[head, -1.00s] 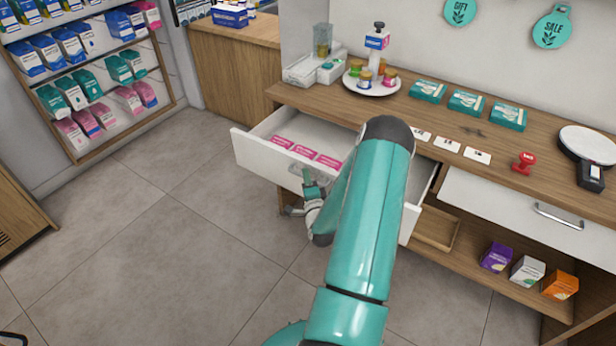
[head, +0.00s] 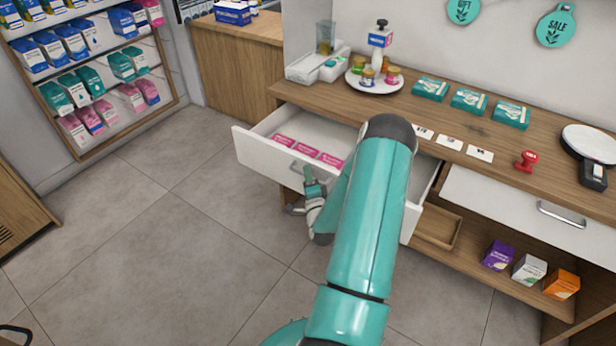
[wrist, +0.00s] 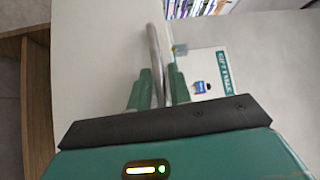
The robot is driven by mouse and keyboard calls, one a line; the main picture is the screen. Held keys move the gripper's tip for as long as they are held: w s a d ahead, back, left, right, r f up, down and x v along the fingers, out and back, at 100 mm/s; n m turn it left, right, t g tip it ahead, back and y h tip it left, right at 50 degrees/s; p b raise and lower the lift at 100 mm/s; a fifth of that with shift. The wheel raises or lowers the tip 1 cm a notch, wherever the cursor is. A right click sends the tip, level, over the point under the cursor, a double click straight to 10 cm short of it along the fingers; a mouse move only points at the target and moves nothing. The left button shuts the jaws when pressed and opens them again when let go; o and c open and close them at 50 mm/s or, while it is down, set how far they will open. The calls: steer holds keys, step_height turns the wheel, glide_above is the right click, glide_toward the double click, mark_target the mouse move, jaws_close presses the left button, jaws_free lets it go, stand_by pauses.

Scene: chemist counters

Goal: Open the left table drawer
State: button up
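The left table drawer (head: 262,152) is pulled well out from under the counter, and its white front stands clear of the cabinet. Several pink-and-white packs (head: 305,150) lie inside it. Its metal bar handle (wrist: 156,48) runs between the two green fingers of my gripper (wrist: 160,88) in the wrist view. The fingers sit close on both sides of the bar and look shut on it. In the head view my gripper (head: 313,188) is at the drawer front, low beside the handle. My arm hides the right part of the drawer and front.
The wooden counter (head: 395,110) holds a round plate with jars and a bottle, teal boxes, cards, and a red stamp. A closed right drawer (head: 515,208) is beside it. Boxes stand on the lower shelf (head: 470,262). Floor (head: 150,240) at left is clear.

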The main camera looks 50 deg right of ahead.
steer(key=v, duration=1.3)
steer(key=shift+s+a, duration=0.25)
steer(key=shift+s, duration=0.05)
steer(key=w+a+r+n+g+y, duration=0.1)
steer(key=w+a+r+n+y, duration=0.1)
steer(key=w+r+n+y, duration=0.25)
steer(key=w+a+r+n+y, duration=0.1)
steer(key=w+r+n+y, duration=0.15)
steer(key=w+n, duration=0.45)
steer(key=w+a+r+n+g+y, duration=0.1)
steer(key=w+a+r+n+g, duration=0.3)
steer(key=a+r, duration=0.6)
steer(key=s+a+r+n+g+y, duration=0.15)
steer(key=s+a+r+n, duration=0.25)
steer(key=a+r, duration=0.65)
steer(key=s+a+r+n+g+y, duration=0.1)
steer(key=s+a+r+n, duration=0.1)
steer(key=s+a, duration=0.4)
steer(key=s+a+r+n+g+y, duration=0.2)
steer(key=s+a+r+n, duration=0.1)
steer(key=s+a, duration=0.3)
steer(key=shift+s+a, duration=0.3)
steer(key=shift+s, duration=0.85)
